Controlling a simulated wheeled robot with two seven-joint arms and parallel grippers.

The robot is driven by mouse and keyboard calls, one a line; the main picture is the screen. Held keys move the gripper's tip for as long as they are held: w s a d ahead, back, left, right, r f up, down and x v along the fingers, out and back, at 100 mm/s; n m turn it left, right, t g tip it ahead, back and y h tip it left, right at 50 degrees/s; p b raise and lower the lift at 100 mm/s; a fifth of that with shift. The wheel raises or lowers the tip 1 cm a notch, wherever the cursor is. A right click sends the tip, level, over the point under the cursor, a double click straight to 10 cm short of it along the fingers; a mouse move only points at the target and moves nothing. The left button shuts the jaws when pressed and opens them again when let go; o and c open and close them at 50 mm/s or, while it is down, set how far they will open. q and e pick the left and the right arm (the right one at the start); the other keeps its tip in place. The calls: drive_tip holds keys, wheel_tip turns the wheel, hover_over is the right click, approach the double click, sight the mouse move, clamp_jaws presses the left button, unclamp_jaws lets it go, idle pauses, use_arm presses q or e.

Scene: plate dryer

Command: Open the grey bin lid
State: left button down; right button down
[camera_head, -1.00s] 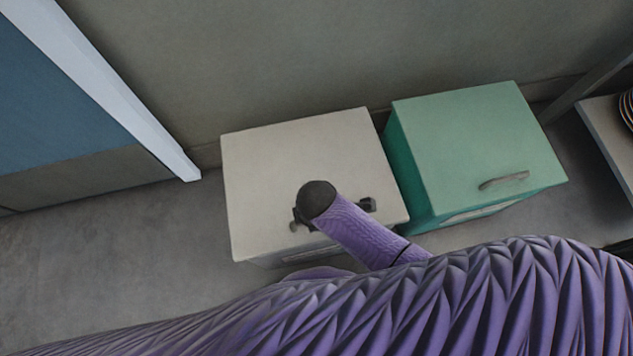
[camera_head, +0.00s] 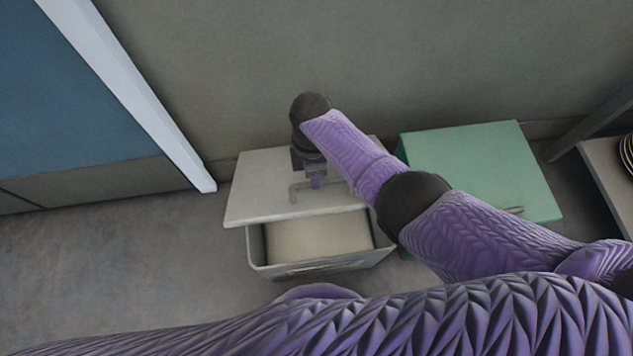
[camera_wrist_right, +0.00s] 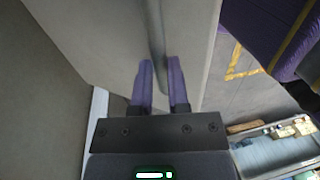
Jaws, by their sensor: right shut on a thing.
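The grey bin (camera_head: 258,246) stands on the floor with its front part uncovered, showing a pale inside. Its grey lid (camera_head: 250,186) is raised and tilted up at the front. My right gripper (camera_head: 316,182) is at the handle (camera_head: 296,190) on the lid's front part and is shut on it. In the right wrist view, the two purple fingers of my right gripper (camera_wrist_right: 160,82) are on either side of the handle bar (camera_wrist_right: 156,40), with the lid (camera_wrist_right: 95,40) behind. My left gripper is not in view.
A green bin (camera_head: 480,165) with a closed lid stands right beside the grey bin. A wall (camera_head: 230,70) rises close behind both. A shelf (camera_head: 606,165) with plates (camera_head: 627,150) is at the far right. Floor (camera_head: 110,245) is clear at the left.

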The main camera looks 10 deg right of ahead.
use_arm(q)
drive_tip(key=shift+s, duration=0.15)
use_arm(e)
drive_tip(key=shift+w, duration=0.3)
drive_tip(key=c, duration=0.7)
unclamp_jaws()
drive_tip(key=shift+w+f, duration=0.15)
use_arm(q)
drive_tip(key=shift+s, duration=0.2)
use_arm(e)
drive_tip(key=shift+o, duration=0.4)
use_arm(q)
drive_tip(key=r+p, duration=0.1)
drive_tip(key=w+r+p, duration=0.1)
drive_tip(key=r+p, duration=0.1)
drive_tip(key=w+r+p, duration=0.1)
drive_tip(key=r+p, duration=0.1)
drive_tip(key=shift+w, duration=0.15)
use_arm(e)
wheel_tip(320, 180, up, 10)
drive_tip(key=w, duration=0.1)
drive_tip(key=shift+w, duration=0.25)
